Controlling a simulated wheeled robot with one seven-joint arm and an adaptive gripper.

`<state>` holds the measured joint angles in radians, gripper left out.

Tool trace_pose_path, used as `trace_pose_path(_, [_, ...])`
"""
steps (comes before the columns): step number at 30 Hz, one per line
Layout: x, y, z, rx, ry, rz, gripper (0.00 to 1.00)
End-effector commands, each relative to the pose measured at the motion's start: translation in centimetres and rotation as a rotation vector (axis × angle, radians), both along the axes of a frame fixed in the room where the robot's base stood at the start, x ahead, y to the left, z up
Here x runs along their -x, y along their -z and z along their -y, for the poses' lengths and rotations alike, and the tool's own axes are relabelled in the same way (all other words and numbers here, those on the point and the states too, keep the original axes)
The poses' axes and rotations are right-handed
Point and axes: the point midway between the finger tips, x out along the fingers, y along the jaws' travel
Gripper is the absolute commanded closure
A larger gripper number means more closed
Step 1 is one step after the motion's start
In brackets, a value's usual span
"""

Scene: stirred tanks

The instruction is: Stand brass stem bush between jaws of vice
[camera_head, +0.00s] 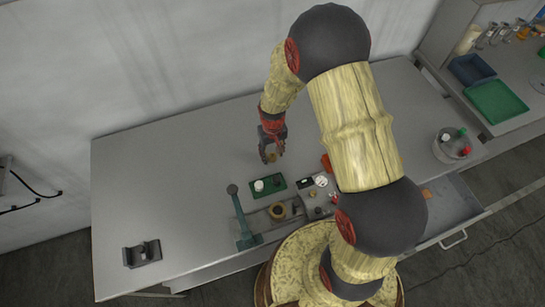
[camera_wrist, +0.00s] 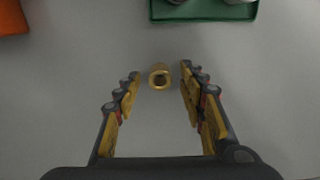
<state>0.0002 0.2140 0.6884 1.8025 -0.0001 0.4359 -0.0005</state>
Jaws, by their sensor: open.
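The brass stem bush (camera_wrist: 159,77) is a small hollow brass ring or sleeve. In the wrist view it appears upright with its dark bore facing up, on the grey bench top. My gripper (camera_wrist: 160,72) is open, with one finger on each side of the bush and a visible gap on both sides. In the head view, my gripper (camera_head: 271,147) is over the back middle of the bench, with the bush (camera_head: 270,157) at its tips. The vice (camera_head: 142,253), a dark block with two raised jaws, stands at the bench's front left. No part shows between its jaws.
A green tray (camera_head: 266,187) with small parts lies in front of my gripper. An orange object (camera_head: 325,162) is to the right. The bench's left half (camera_head: 165,190) is mostly clear.

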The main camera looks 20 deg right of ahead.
Motion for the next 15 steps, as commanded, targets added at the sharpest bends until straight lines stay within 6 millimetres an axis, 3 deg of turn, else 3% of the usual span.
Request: trace_pose_path(15, [0.03, -0.03, 0.00, 0.000, 0.000, -0.001, 0.88])
